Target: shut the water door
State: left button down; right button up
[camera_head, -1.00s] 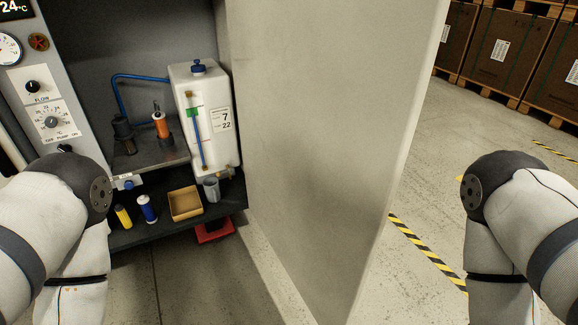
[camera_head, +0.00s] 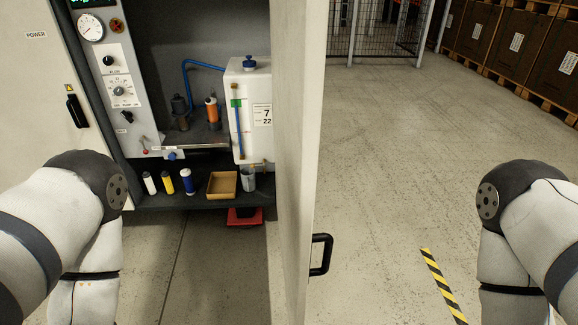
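The water door (camera_head: 297,140) stands open, seen nearly edge-on, to the right of the cabinet's open bay. Its black handle (camera_head: 321,254) sticks out from the right side of the door, low in the view. Behind the door's left side is the bay with the white water tank (camera_head: 248,115). My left arm comes in at the left and my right arm at the right, both bent downward. Neither gripper shows in the head view, and nothing of mine visible touches the door.
A shelf (camera_head: 160,198) holds several bottles, a cardboard box (camera_head: 222,186) and a grey cup (camera_head: 248,179). A red object (camera_head: 244,216) sits below it. Open floor (camera_head: 400,150) lies right of the door, with a striped strip (camera_head: 443,285). Crates (camera_head: 512,42) stand at the far right.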

aim_at(299, 28)
jog(key=i+l+u, duration=0.3)
jog(key=l+u, duration=0.15)
jog(key=l, duration=0.2)
jog(key=i+l+u, duration=0.2)
jog(key=l, duration=0.2)
jog(key=k+u, duration=0.2)
jog(key=k, duration=0.65)
